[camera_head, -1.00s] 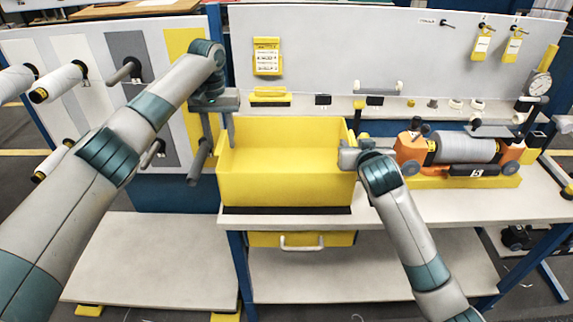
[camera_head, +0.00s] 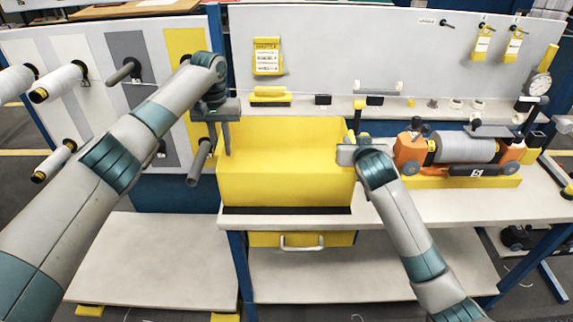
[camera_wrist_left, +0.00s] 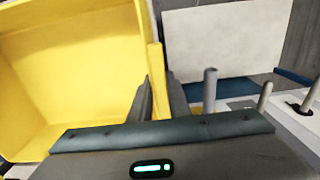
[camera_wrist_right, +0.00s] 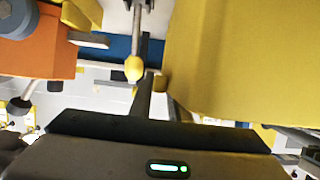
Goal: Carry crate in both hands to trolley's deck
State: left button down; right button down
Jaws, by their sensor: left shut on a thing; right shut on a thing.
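The yellow crate (camera_head: 285,183) is at the front edge of the pale bench, its open inside facing up. My left gripper (camera_head: 227,138) is shut on the crate's left wall; the left wrist view shows the fingers (camera_wrist_left: 163,100) on either side of the wall edge. My right gripper (camera_head: 348,154) is shut at the crate's right side; its fingers (camera_wrist_right: 158,98) are partly hidden in the right wrist view. A dark strip shows under the crate; I cannot tell whether it touches the bench. A low pale deck (camera_head: 150,260) with yellow corners, perhaps the trolley's, is at lower left.
An orange-ended roller unit (camera_head: 465,150) stands on the bench to the right. A yellow drawer (camera_head: 300,240) hangs under the bench, above a lower shelf (camera_head: 370,270). Spools (camera_head: 55,82) and pegs stick out of the panel at left. The low deck is bare.

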pick_arm(q)
jog(key=shift+w+r, duration=0.1)
jog(key=shift+r, duration=0.1)
pick_arm(e)
jog(key=shift+r, duration=0.2)
